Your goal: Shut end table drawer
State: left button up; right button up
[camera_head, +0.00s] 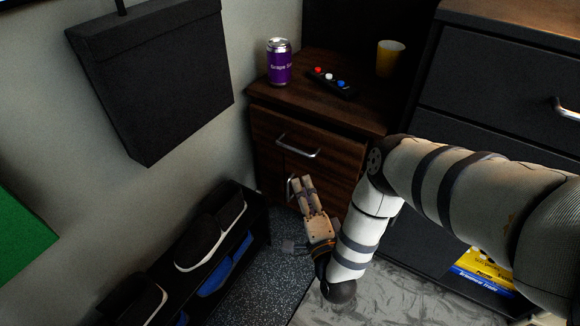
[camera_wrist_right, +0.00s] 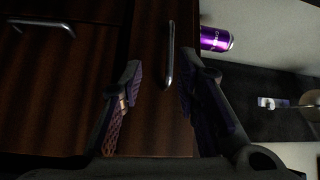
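The dark brown wooden end table (camera_head: 262,94) stands in the corner. Its upper drawer (camera_head: 335,155) has a silver bar handle (camera_head: 299,150). My right gripper (camera_head: 301,180) is in front of the end table, below the drawer handle in the picture. In the right wrist view the gripper (camera_wrist_right: 165,105) is open and empty, its fingers apart facing the wood front, with the drawer handle (camera_wrist_right: 170,55) beyond them. My left gripper is not in view.
A purple can (camera_head: 279,62), a remote (camera_head: 331,82) and a yellow cup (camera_head: 390,57) stand or lie on the end table. A shoe rack (camera_head: 259,213) with shoes is at the left. A dark dresser (camera_head: 480,85) is at the right, behind my right arm.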

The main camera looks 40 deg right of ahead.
aim_at(293, 149)
jog(key=shift+m+t+h, duration=0.3)
jog(key=x, duration=0.4)
jog(key=b+x, duration=0.1)
jog(key=x, duration=0.3)
jog(key=r+b+x, duration=0.1)
jog(key=x, duration=0.3)
jog(key=shift+w+d, duration=0.2)
jog(key=shift+d, duration=0.2)
grip_shut()
